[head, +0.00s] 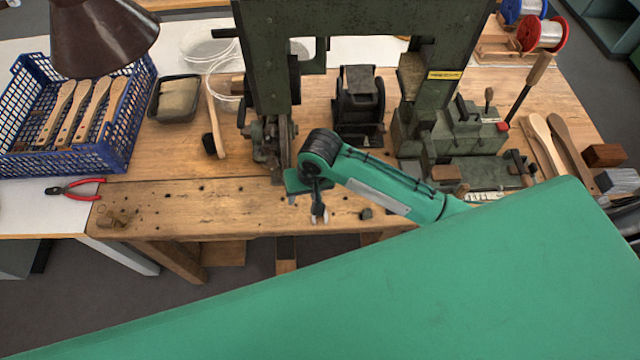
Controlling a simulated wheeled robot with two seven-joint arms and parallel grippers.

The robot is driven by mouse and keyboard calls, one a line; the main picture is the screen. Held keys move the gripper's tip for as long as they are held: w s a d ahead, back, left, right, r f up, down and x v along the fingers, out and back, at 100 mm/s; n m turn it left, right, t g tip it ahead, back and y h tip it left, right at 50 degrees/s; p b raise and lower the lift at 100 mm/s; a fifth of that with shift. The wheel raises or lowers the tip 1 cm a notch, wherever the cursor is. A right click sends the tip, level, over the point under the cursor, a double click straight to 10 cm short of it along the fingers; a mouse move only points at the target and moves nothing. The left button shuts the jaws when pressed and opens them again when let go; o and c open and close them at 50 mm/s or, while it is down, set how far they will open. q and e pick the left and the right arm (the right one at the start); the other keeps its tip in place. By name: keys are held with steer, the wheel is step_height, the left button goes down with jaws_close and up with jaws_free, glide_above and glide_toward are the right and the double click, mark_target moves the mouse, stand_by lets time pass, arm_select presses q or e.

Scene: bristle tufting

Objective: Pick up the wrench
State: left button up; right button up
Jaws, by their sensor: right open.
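I cannot make out a wrench for certain anywhere in the head view. My right gripper (319,212) points down over the front edge of the wooden bench, left of the picture's middle. Its jaws are open, and I see nothing held between them. My right arm reaches in from the right and covers part of the bench front behind it. My left gripper is out of view.
The wooden bench (230,212) bears a dark green machine (268,60). A blue crate (105,160) with wooden brushes and red-handled pliers (75,189) are at left. Wooden handles (545,145) and reels (545,35) are at right. A large green shape hides the lower right.

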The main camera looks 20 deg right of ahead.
steer(key=w+d+r+m+g+h, duration=0.1)
steer(key=w+d+r+m+h, duration=0.15)
steer(key=w+d, duration=0.35)
steer(key=f+p, duration=0.1)
steer(key=f, duration=0.3)
steer(key=f+p, duration=0.1)
steer(key=f, duration=0.3)
steer(key=shift+s+a+f, duration=0.1)
steer(key=shift+a+f, duration=0.1)
steer(key=shift+f, duration=0.1)
step_height(320, 180, down, 4)
steer(key=shift+s+f+p, duration=0.1)
steer(key=shift+f+p, duration=0.1)
steer(key=shift+p, duration=0.85)
steer(key=shift+d+f, duration=0.1)
steer(key=shift+f, duration=0.35)
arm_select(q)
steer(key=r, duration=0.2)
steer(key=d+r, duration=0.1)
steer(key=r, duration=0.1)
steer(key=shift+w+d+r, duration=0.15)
arm_select(e)
jaws_close()
